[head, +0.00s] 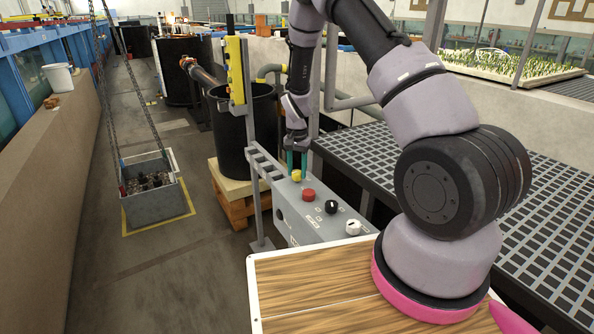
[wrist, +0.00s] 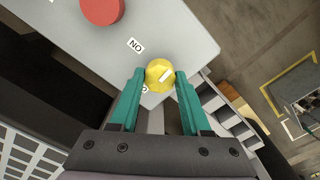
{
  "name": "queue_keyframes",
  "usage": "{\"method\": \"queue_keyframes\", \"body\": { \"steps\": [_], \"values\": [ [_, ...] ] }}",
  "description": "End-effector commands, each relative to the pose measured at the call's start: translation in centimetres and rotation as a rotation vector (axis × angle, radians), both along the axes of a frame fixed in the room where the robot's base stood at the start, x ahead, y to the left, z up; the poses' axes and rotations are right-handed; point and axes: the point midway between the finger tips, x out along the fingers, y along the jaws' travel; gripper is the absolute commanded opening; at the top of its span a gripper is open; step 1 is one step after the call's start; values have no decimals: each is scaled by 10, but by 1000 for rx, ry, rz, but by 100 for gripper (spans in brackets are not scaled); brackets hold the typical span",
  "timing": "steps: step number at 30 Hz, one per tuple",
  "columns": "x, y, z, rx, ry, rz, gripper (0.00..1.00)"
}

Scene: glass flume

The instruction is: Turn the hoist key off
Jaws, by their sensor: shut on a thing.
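A grey control box (head: 283,209) carries a row of controls: a yellow knob (head: 296,177), a red button (head: 308,195), a black knob (head: 331,207) and a white knob (head: 353,228). My gripper (head: 297,165) points down at the far end of the row, its green fingers shut on the yellow knob. In the wrist view the yellow knob (wrist: 160,76) sits between both fingertips, its white mark slanting toward the upper right. No separate key shape is clear.
The red button (wrist: 102,10) is close by in the wrist view. A yellow pendant box (head: 236,68) stands upright behind the control box, near a black barrel (head: 240,125). A grey bin (head: 153,195) on chains is at left. Dark grating (head: 470,215) lies right.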

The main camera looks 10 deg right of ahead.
Motion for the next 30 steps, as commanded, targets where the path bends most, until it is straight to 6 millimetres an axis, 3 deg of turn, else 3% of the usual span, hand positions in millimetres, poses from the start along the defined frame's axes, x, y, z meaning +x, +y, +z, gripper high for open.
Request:
{"method": "queue_keyframes", "body": {
  "steps": [23,24,25,30],
  "values": [
    [0,0,0,1,1,-95,0],
    [0,0,0,1,1,-95,63],
    [0,0,0,1,1,-95,74],
    [0,0,0,0,0,-94,76]
  ]
}}
